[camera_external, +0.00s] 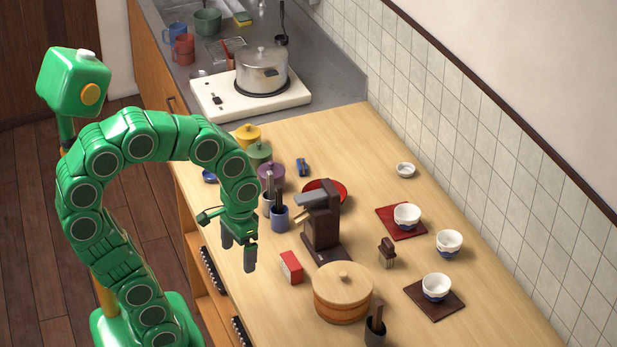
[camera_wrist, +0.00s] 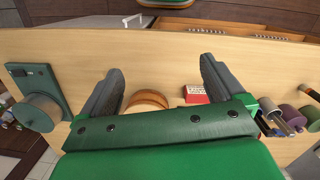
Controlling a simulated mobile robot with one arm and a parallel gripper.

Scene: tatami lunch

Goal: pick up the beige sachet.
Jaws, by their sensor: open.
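I cannot make out a beige sachet in either view. My gripper (camera_external: 238,250) is open and empty, fingers pointing down, near the left edge of the wooden counter (camera_external: 420,205). It is left of a small red-and-white box (camera_external: 291,267). The red box (camera_wrist: 194,94) shows there beyond the green palm, beside the curved rim of a wooden tub (camera_wrist: 148,98).
A dark brown machine (camera_external: 322,225) and the lidded wooden tub (camera_external: 342,297) stand right of my gripper. Utensil cups (camera_external: 279,217) and lidded pots (camera_external: 271,176) are behind. White bowls (camera_external: 436,287) stand at the right. Between the bowls and the tub is a small brown object (camera_external: 387,252).

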